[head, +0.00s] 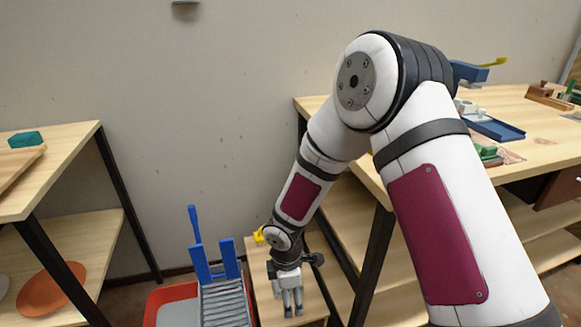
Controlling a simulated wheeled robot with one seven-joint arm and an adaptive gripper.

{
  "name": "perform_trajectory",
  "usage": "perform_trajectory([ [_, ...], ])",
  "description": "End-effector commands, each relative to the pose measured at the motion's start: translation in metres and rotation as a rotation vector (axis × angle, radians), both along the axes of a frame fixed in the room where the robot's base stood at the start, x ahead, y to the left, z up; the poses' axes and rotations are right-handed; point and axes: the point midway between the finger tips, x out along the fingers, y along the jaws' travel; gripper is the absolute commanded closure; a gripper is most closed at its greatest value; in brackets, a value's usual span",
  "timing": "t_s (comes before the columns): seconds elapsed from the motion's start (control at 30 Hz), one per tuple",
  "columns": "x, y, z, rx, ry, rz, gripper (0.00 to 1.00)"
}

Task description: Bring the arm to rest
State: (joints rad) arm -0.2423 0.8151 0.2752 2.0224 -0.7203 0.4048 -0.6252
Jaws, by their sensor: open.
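My arm reaches from the lower right up to a high elbow and then down to the lower middle in the head view. My gripper (292,303) is at its end, pointing down over a small wooden surface (263,290) between the two tables. The fingers are open and I see nothing between them. I cannot tell how far the fingertips are above the wood.
A red bin (155,305) and a grey ribbed rack with blue uprights (222,300) stand just left of my gripper. A table (535,125) with blue and green items is at right; its black leg (372,265) is close to my forearm. A shelved table (75,155) holds an orange plate (52,290).

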Motion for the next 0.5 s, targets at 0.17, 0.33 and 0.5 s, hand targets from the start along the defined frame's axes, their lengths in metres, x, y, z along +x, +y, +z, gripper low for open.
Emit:
perform_trajectory([
  [0.17,0.007,-0.022,0.036,-0.034,-0.034,-0.093,0.29],
  [0.33,0.009,-0.052,0.082,-0.073,-0.072,-0.223,0.29],
  [0.5,-0.002,-0.095,0.15,-0.116,-0.125,-0.434,0.29],
])
